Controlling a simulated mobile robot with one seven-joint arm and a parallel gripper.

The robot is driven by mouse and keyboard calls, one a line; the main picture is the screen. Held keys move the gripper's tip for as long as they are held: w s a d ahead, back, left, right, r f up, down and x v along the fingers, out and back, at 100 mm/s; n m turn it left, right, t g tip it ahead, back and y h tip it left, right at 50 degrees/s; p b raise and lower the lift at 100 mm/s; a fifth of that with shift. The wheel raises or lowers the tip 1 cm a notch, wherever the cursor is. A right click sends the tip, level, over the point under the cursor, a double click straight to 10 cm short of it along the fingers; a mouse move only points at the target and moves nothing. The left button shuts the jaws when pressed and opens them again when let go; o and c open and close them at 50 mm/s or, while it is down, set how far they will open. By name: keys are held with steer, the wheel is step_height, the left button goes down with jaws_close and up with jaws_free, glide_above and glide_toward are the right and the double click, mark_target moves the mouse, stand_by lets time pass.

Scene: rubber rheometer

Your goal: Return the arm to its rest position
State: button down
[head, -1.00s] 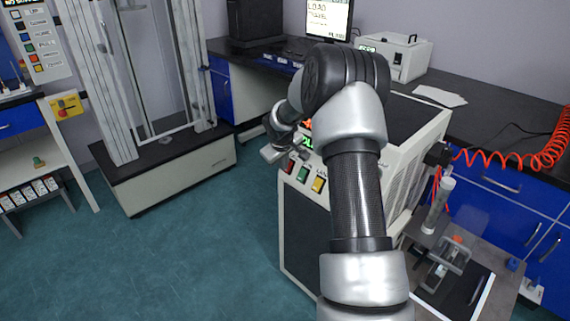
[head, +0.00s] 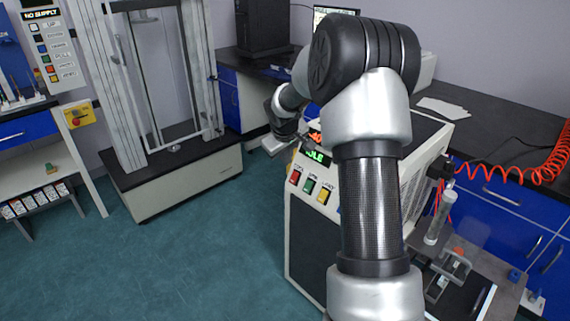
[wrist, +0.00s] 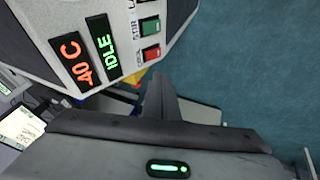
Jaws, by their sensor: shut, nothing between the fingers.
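My gripper (head: 270,145) is at the left of the head view, partly hidden behind my own wrist. It hangs beside the upper front of the white rheometer cabinet (head: 318,222), and no contact shows. In the wrist view my gripper (wrist: 160,88) has its fingers together with nothing between them. The wrist view also shows the rheometer's panel (wrist: 125,28), with an orange "40 C" display, a green "IDLE" display and red and green buttons. My forearm and elbow rise bent in front of the cabinet and hide much of its top.
A tall test frame (head: 160,90) on a white base stands at the left. A black worktop (head: 500,115) with blue drawers runs behind and right. A red coiled hose (head: 510,172) and a clear cylinder (head: 438,222) are at right. The teal floor (head: 190,260) is open at front left.

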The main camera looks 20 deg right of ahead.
steer(key=shift+s+r, duration=0.2)
steer(key=shift+r, duration=0.35)
steer(key=s+a+r+m, duration=0.1)
steer(key=s+a+r, duration=0.4)
steer(key=s+r, duration=0.25)
steer(key=s+a+r, duration=0.4)
steer(key=s+r, duration=0.3)
steer(key=s, duration=0.1)
steer(key=s+a+m+y, duration=0.1)
steer(key=s+a, duration=0.4)
steer(key=s, duration=0.6)
steer(key=s+a+m+y, duration=0.15)
steer(key=s+a, duration=0.25)
steer(key=s, duration=0.7)
step_height(320, 180, up, 21)
steer(key=p, duration=2.1)
steer(key=shift+r, duration=0.15)
